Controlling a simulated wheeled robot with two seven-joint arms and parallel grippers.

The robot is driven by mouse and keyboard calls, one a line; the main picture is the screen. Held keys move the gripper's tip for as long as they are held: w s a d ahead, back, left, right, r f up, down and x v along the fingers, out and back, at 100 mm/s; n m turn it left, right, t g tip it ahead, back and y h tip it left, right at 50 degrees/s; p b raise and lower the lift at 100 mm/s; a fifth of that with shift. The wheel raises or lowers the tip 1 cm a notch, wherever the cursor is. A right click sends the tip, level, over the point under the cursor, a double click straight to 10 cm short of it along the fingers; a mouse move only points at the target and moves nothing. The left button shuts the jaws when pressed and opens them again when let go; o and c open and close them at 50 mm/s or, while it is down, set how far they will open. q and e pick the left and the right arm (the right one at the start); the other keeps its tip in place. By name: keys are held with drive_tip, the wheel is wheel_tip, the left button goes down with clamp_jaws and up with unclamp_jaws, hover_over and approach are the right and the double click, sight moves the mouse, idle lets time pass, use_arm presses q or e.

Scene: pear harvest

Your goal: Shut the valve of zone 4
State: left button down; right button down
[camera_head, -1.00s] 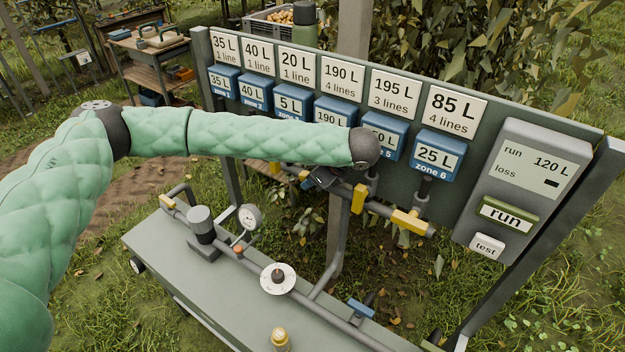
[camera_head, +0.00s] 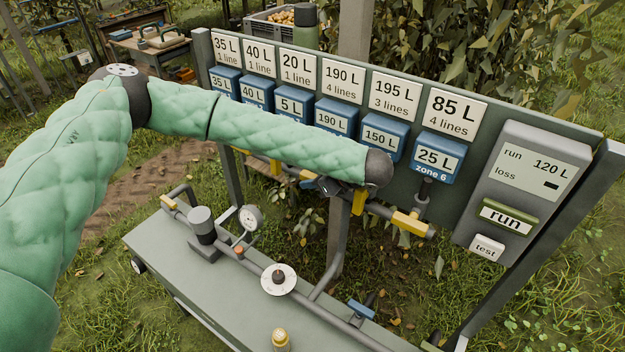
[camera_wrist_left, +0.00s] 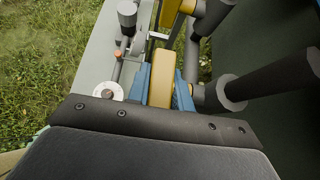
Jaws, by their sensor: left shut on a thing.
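The zone 4 box (camera_head: 331,118) reads 190 L; my left forearm hides its zone label. My left gripper (camera_head: 326,186) is at the pipe below the boxes, mostly hidden by my wrist in the head view. In the left wrist view its blue fingers (camera_wrist_left: 161,80) are shut on a yellow valve handle (camera_wrist_left: 161,68), one finger on each side. A yellow handle (camera_head: 307,176) shows just left of the gripper in the head view. I cannot read which zone the gripped handle belongs to. My right gripper is not in view.
Other yellow handles stand close by: one to the right (camera_head: 359,201) and one under zone 6 (camera_head: 408,222). The panel (camera_head: 590,150) carries a run/test unit (camera_head: 515,190). Below are a gauge (camera_head: 251,217) and a white dial (camera_head: 279,280) on the grey cart (camera_head: 215,295).

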sight(315, 175)
use_arm(q)
drive_tip(key=c, duration=1.2)
unclamp_jaws()
drive_tip(key=shift+d, duration=0.15)
drive_tip(key=shift+c, duration=0.2)
drive_tip(key=shift+r, duration=0.1)
drive_tip(key=shift+r, duration=0.25)
wheel_tip(315, 175, up, 4)
drive_tip(key=shift+d+f, duration=0.1)
drive_tip(key=shift+f, duration=0.05)
drive_tip(key=d+f+v, duration=0.1)
drive_tip(key=v, duration=1.2)
drive_tip(key=shift+s, duration=0.1)
